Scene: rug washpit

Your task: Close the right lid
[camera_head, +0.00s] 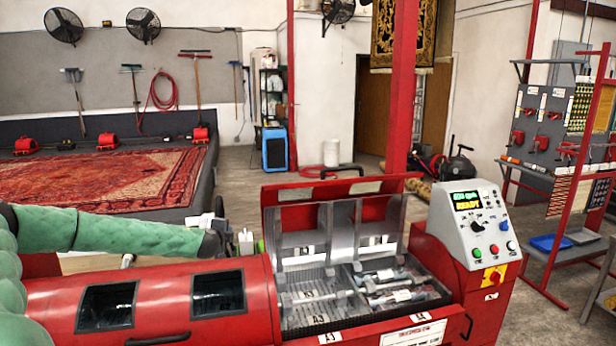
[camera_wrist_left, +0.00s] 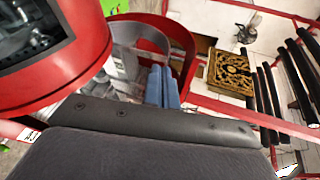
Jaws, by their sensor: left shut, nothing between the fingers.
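The right lid (camera_head: 385,187) of the red machine stands raised at the back of its opening, with its black handle (camera_head: 343,172) on top. Below it are open compartments (camera_head: 340,296) with clear curved guards and small packed items. The left lid (camera_head: 160,297), red with two dark windows, lies closed. My left gripper (camera_head: 228,238) is shut and empty, at the back of the machine, left of the raised lid; its fingertips are hard to make out. In the left wrist view a red curved part with a window (camera_wrist_left: 50,45) is close by. My right gripper is out of view.
The control panel (camera_head: 473,225) with a lit display stands at the machine's right end. A rug (camera_head: 100,178) lies in the pit behind on the left. A red post (camera_head: 401,85) rises behind the machine, and a tool rack (camera_head: 545,130) stands at right.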

